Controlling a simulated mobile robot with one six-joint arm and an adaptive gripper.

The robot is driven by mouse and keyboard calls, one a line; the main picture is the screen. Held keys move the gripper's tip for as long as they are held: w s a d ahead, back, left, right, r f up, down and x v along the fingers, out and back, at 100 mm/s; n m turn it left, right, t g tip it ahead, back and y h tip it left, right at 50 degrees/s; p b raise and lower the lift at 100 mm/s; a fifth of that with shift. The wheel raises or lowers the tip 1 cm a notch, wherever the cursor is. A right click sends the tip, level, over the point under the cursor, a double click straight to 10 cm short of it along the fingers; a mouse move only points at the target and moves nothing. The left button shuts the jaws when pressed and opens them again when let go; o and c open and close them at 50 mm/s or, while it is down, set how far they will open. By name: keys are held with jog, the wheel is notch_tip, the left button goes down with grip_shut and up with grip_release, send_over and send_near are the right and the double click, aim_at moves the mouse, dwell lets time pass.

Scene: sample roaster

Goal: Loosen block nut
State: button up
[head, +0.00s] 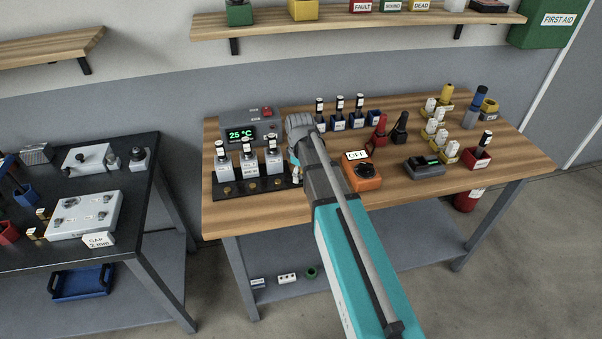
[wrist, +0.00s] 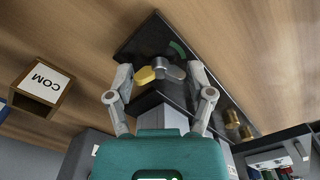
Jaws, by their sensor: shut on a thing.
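The block nut (wrist: 147,75) shows in the wrist view as a wing nut with one gold wing and one grey wing on a metal stud. It sits at one end of a black plate (wrist: 135,45), beside a green arc mark (wrist: 178,48). My gripper (wrist: 159,76) has one finger on each side of the nut and is shut on it; the exact contact is hard to see. In the head view my gripper (head: 297,174) is at the right end of the black plate (head: 256,187), and my arm hides the nut.
An orange box (head: 362,178) with a dark knob and an OFF sign stands close right of my arm. Several bottles and tools fill the bench's right side.

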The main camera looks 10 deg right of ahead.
jog(key=shift+n, duration=0.5)
jog(key=o, duration=1.1)
jog(key=shift+r, duration=0.1)
